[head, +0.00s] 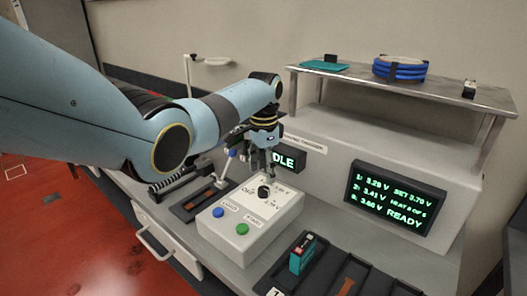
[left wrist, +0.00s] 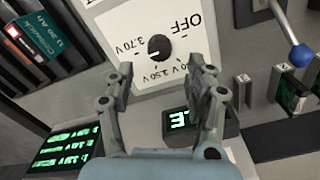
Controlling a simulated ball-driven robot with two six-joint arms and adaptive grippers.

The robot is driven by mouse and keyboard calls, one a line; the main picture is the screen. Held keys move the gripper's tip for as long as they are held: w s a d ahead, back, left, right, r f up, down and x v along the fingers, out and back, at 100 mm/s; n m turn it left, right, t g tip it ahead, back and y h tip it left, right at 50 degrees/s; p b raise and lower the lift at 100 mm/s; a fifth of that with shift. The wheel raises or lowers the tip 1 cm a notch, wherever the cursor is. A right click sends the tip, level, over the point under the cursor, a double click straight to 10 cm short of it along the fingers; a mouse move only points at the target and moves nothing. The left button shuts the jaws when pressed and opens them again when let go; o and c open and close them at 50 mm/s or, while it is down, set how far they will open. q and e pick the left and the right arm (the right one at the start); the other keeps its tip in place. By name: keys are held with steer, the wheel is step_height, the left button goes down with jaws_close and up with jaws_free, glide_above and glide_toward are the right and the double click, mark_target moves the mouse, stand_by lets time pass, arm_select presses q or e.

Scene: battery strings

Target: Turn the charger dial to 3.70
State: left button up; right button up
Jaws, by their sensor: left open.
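The charger box (head: 238,232) is light grey with a small black dial (head: 263,191) on its sloped top. In the left wrist view the dial (left wrist: 160,47) is ringed by printed labels, among them OFF and 3.70 V. I cannot tell for sure where the dial points. My left gripper (head: 265,166) is above and just behind the dial in the head view. In the left wrist view its open fingers (left wrist: 163,76) are spread with nothing between them, and the dial shows beyond the gap, apart from the tips. The right gripper is not in view.
A blue button (head: 218,212) and a green button (head: 242,229) sit on the charger's front. A small display (head: 288,160) reads "DLE", partly hidden. A larger screen (head: 390,197) shows SET 3.70 V and READY. A teal battery (head: 302,255) stands in a black tray at right.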

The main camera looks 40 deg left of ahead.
mark_target(264, 189)
arm_select(q)
step_height(264, 189, up, 6)
stand_by(0.6)
